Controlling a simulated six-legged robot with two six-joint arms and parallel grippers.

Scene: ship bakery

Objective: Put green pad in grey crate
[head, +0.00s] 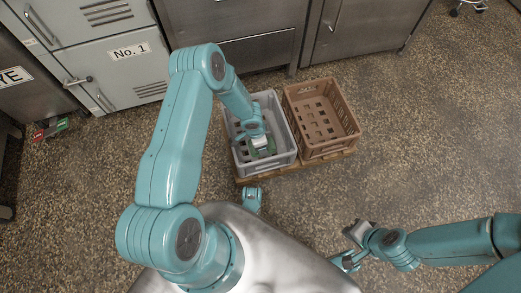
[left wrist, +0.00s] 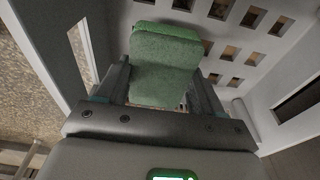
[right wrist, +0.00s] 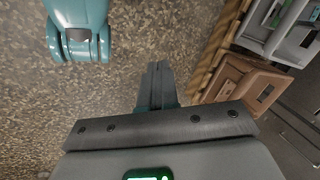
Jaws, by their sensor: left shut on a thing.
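The green pad (left wrist: 165,62) is between the fingers of my left gripper (left wrist: 160,92), which is shut on it. In the head view the left gripper (head: 260,146) reaches down inside the grey crate (head: 284,158), and part of the green pad (head: 268,147) shows below the crate's rim. The left wrist view shows the crate's slotted wall and perforated floor around the pad. I cannot tell whether the pad touches the floor. My right gripper (right wrist: 157,85) has its fingers together with nothing between them, above the bare floor.
A brown crate (head: 352,136) stands right of the grey crate, both on a low wooden pallet (head: 300,168). Grey lockers (head: 105,50) and steel cabinets (head: 240,55) line the back. A red and green object (head: 52,128) lies at the far left. The speckled floor on the right is free.

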